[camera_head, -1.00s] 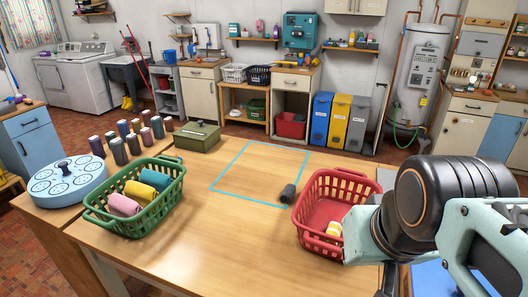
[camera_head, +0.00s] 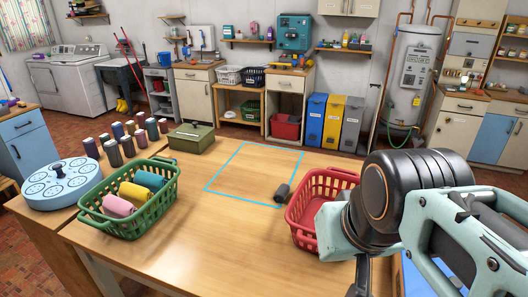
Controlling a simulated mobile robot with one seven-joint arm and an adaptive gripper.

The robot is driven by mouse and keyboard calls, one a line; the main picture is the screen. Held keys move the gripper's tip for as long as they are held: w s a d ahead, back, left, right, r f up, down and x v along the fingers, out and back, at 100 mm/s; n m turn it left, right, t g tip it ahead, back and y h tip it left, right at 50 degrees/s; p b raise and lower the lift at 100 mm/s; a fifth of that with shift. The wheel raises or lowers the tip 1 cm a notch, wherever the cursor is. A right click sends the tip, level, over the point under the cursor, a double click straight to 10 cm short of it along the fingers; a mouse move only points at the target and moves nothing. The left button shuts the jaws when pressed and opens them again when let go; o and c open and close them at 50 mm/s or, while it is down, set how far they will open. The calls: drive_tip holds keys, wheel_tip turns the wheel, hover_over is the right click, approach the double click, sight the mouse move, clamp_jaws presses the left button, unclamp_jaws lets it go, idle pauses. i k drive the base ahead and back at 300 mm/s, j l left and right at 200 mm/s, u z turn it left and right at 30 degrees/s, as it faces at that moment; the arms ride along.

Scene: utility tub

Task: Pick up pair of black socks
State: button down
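A small dark grey-black roll (camera_head: 282,192), which looks like the pair of black socks, lies on the wooden table at the lower right corner of a blue taped outline (camera_head: 222,172). It sits just left of the red basket (camera_head: 318,185) and apart from it. My arm fills the right side of the view and covers the right part of the red basket. My gripper's fingers cannot be made out, so its opening is hidden.
A green basket (camera_head: 128,226) with pink, yellow and blue rolls stands at the left of the table (camera_head: 225,245). The table's middle is clear.

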sight(279, 196)
drive_tip(key=j+z, duration=0.15)
drive_tip(key=z, duration=0.5)
drive_tip(key=j+z, duration=0.55)
drive_tip(key=j, duration=0.2)
drive_tip(key=j+z, duration=0.1)
drive_tip(key=j, duration=0.3)
drive_tip(key=k+j, duration=0.15)
drive_tip(key=j, duration=0.2)
drive_tip(key=k+j+z, duration=0.15)
drive_tip(key=j, duration=0.65)
drive_tip(key=k+j+z, duration=0.15)
drive_tip(key=k, duration=0.35)
drive_tip(key=i+j, duration=0.15)
drive_tip(key=i+j+u, duration=0.1)
drive_tip(key=j, duration=0.25)
